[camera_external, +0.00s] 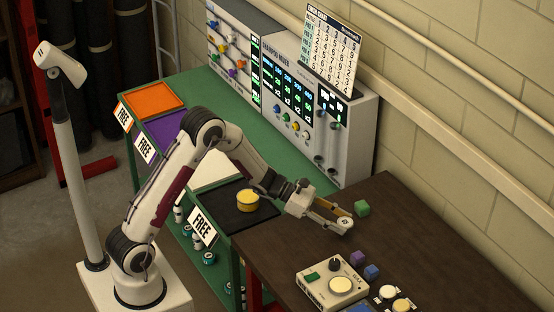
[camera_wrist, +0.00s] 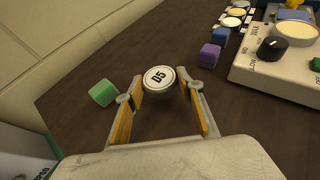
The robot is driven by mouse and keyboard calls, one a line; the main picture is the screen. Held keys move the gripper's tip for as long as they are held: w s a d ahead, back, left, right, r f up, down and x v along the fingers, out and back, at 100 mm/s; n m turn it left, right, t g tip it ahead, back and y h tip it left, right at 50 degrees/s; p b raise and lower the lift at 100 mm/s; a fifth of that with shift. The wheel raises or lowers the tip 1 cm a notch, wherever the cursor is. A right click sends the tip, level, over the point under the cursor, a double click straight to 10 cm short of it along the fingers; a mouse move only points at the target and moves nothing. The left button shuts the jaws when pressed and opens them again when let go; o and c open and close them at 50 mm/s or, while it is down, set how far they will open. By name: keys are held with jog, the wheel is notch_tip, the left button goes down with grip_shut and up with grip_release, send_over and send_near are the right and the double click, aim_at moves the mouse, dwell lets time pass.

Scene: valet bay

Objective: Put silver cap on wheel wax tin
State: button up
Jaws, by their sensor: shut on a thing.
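My gripper (camera_external: 338,221) is shut on a round silver cap (camera_external: 345,221) above the dark brown table. In the wrist view the cap (camera_wrist: 160,77) sits between the fingertips of my gripper (camera_wrist: 161,92), its pale top marked "D5" facing up. A round tin (camera_external: 247,201) with a yellow top, apparently the wheel wax tin, stands on the black tray (camera_external: 268,217) to the left of my gripper. No lid shows on it. Its label is too small to read, and it is not in the wrist view.
A green cube (camera_external: 361,208) lies close to my gripper. A cream control box (camera_external: 318,289), a purple cube (camera_external: 358,258), a blue cube (camera_external: 371,272) and several round discs (camera_external: 388,292) are nearer the front. An orange tray (camera_external: 155,99) and purple tray (camera_external: 165,132) stand farther left.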

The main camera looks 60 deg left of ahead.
jog(key=a, duration=0.5)
jog(key=w+a+n+t+y, duration=0.1)
jog(key=a, duration=0.4)
jog(key=a+n+t+y, duration=0.1)
jog(key=a, duration=0.4)
jog(key=shift+w+a+f, duration=0.15)
jog(key=shift+a+f, duration=0.05)
jog(key=shift+a, duration=0.05)
jog(key=s+a+n+y, duration=0.1)
jog(key=s+a, duration=0.1)
jog(key=a, duration=0.9)
jog(key=r+m+h, duration=0.2)
send_over(245, 192)
jog(key=shift+f+g, duration=0.1)
jog(key=shift+g, duration=0.3)
jog(key=shift+f, duration=0.15)
jog(key=shift+f, duration=3)
